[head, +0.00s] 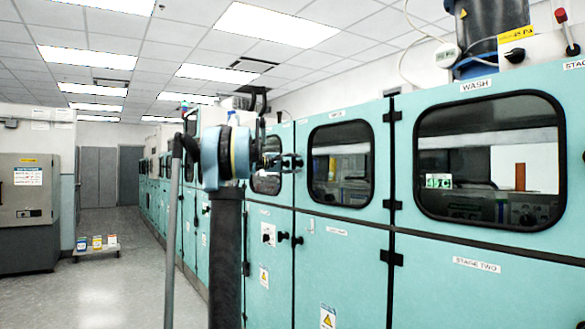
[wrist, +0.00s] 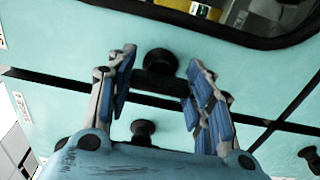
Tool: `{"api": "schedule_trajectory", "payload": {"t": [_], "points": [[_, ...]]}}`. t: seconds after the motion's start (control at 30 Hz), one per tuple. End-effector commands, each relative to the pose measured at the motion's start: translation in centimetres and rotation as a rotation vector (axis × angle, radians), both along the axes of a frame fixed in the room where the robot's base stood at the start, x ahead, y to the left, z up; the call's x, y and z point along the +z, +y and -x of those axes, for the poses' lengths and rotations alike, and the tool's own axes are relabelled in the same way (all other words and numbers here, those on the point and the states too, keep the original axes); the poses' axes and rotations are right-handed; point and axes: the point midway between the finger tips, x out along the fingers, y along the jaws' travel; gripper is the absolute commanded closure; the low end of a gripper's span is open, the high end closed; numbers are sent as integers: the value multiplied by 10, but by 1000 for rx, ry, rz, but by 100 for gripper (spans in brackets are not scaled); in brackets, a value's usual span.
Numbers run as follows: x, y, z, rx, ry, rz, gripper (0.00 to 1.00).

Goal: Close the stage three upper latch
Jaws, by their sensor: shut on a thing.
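The upper latch shows in the wrist view as a round black knob (wrist: 160,62) with a dark bar just below it, on the teal panel under a window. My gripper (wrist: 162,70) has its two blue-padded fingers on either side of this latch, shut on it. In the head view my gripper (head: 287,161) is in front of a teal cabinet with a window, at mid-picture. The latch cannot be made out there. A second black knob (wrist: 143,128) sits below the dark seam in the wrist view, partly behind my gripper's body.
A row of teal cabinets runs along the right, with a large wash window (head: 490,160) and a stage two door (head: 478,290) nearest. Black hinges (head: 391,258) and several knobs (head: 298,240) stick out. Open floor (head: 115,290) lies to the left, with a grey cabinet (head: 28,200) beyond.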

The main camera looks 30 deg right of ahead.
Motion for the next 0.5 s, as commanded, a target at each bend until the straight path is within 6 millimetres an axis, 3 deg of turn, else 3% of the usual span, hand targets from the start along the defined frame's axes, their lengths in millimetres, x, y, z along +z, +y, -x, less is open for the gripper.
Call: {"api": "schedule_trajectory", "payload": {"t": [0.03, 0.1, 0.13, 0.5], "points": [[-1, 1, -2, 5, -1, -2, 50], [-1, 1, -2, 4, -1, -2, 34], [-1, 1, -2, 4, -1, -1, 32], [0, 2, 0, 1, -1, -1, 32]]}}
